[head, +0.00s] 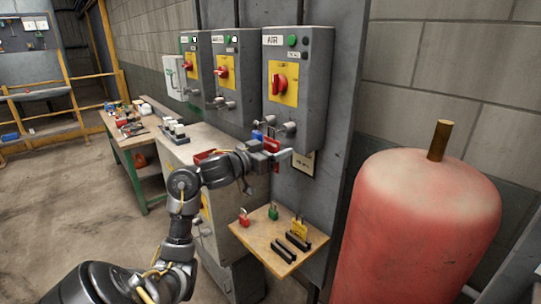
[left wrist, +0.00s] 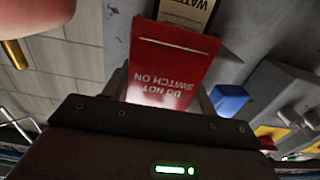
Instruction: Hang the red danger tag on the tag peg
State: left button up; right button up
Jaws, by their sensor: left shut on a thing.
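My left gripper (head: 279,157) is raised in front of the grey pillar, below the AIR switch box. In the left wrist view it is shut on the red danger tag (left wrist: 168,62), which shows white lettering upside down between the fingers. In the head view only a little red of the tag shows beside the gripper, partly hidden by it. I cannot make out the tag peg for certain; the gripper or tag may hide it. My right gripper is not in view.
The AIR box (head: 297,85) has a red switch on yellow. A cream label plate (head: 302,165) is beside the gripper. A blue item (left wrist: 230,99) is close by. Below, a wooden shelf (head: 262,246) holds padlocks and black blocks. A red tank (head: 415,225) stands at right.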

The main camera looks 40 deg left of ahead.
aim_at(292, 146)
pick_arm(q)
jog(key=shift+w+d+f+b, duration=0.1)
jog(key=shift+w+f+b, duration=0.1)
jog(key=shift+w+b, duration=0.55)
jog(key=shift+w+f, duration=0.15)
jog(key=shift+w, duration=0.6)
jog(key=shift+f, duration=0.1)
jog(key=o, duration=1)
jog(key=s, duration=0.7)
jog(key=s+a+b, duration=0.1)
jog(key=s, duration=0.2)
jog(key=shift+s, duration=0.35)
